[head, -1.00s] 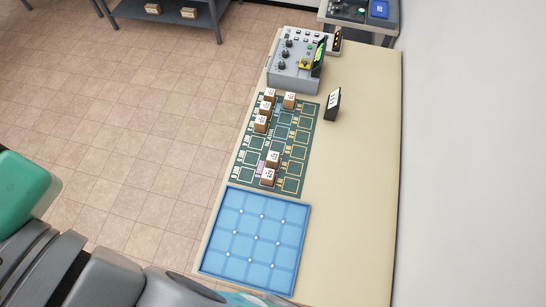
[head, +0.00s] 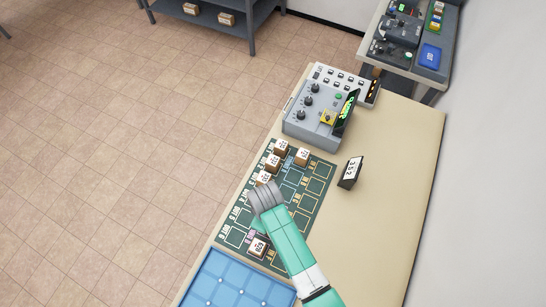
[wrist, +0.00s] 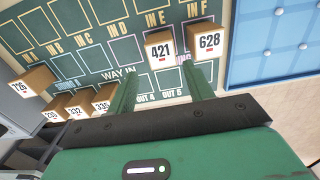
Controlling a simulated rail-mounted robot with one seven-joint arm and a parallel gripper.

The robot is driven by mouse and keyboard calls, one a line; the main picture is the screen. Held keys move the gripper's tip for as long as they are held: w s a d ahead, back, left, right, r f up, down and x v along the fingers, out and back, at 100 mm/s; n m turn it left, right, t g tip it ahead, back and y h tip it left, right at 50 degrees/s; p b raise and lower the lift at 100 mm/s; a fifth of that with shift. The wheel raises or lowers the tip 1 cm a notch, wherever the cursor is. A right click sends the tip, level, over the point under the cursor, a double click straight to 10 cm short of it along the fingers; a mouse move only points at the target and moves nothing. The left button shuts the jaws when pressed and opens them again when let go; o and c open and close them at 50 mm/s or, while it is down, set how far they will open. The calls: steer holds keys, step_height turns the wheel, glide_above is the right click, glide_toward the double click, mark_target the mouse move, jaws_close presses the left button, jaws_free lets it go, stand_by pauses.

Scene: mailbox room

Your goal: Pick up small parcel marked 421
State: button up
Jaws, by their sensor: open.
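The small brown parcel marked 421 (wrist: 160,50) sits on the green sorting mat (wrist: 95,55) in the wrist view, beside the "WAY IN" lettering. A parcel marked 628 (wrist: 207,42) sits just right of it. My gripper (wrist: 160,78) is open and empty. Its two green fingers point toward parcel 421, which lies ahead of and between the fingertips, apart from them. In the head view my arm covers the middle of the mat; parcel 421 is hidden there, while parcel 628 (head: 259,246) shows beside the arm.
Several other parcels stand on the mat, one marked 726 (wrist: 32,82). A blue tray (head: 222,281) lies at the mat's near end. The bench's right side (head: 395,215) is clear.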

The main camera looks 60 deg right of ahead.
steer(key=shift+a+f, duration=0.25)
steer(key=shift+f, duration=0.7)
step_height(320, 180, down, 6)
steer(key=shift+d+r, duration=0.1)
steer(key=c, duration=0.8)
